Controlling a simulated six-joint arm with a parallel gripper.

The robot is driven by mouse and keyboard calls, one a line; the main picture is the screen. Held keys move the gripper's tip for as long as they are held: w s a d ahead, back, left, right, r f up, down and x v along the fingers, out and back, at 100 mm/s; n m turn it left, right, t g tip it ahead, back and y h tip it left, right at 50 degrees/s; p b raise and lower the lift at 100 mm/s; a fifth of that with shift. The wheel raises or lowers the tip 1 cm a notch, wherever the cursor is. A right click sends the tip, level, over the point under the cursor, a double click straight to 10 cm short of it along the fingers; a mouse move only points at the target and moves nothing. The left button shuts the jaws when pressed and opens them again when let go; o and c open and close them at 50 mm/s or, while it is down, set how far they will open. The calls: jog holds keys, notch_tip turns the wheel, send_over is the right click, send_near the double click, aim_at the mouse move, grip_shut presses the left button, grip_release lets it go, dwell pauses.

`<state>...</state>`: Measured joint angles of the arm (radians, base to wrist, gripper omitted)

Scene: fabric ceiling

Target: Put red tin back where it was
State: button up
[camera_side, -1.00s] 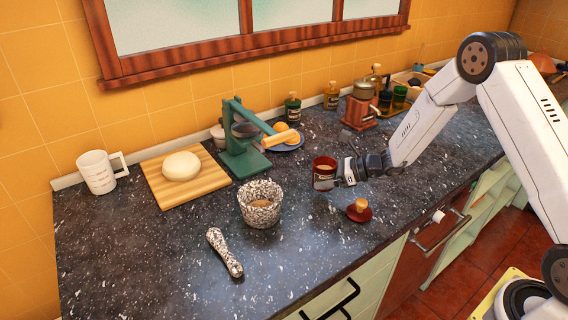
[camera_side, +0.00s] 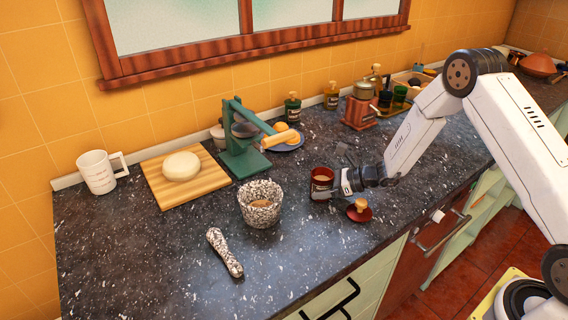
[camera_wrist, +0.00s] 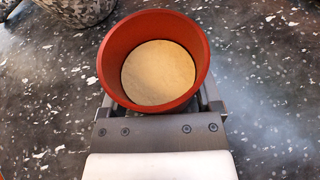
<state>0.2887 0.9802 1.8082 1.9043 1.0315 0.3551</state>
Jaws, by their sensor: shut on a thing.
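The red tin (camera_side: 321,182) is upright and open at the top, just behind and left of its red lid. My gripper (camera_side: 338,187) is shut on the tin from its right side. In the wrist view the tin (camera_wrist: 112,72) fills the upper middle, with pale tan contents inside, and my gripper (camera_wrist: 155,108) has a finger at each side of it. The tin is at or very close to the counter; I cannot tell whether it touches. The red lid (camera_side: 359,214) with a wooden knob lies on the counter in front of my gripper.
A speckled mortar (camera_side: 260,212) stands left of the tin, its pestle (camera_side: 224,252) nearer the front. A green press (camera_side: 242,160), a board with dough (camera_side: 158,192) and a white mug (camera_side: 97,172) stand further left. A wooden grinder (camera_side: 360,112) and bottles stand behind. The dark counter (camera_side: 150,270) is clear at front left.

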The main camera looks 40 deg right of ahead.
jog(key=o, duration=1.2)
jog(key=shift+s+d+r, duration=0.3)
jog(key=shift+d, duration=0.05)
jog(key=v, duration=1.1)
jog(key=shift+s+f, duration=0.1)
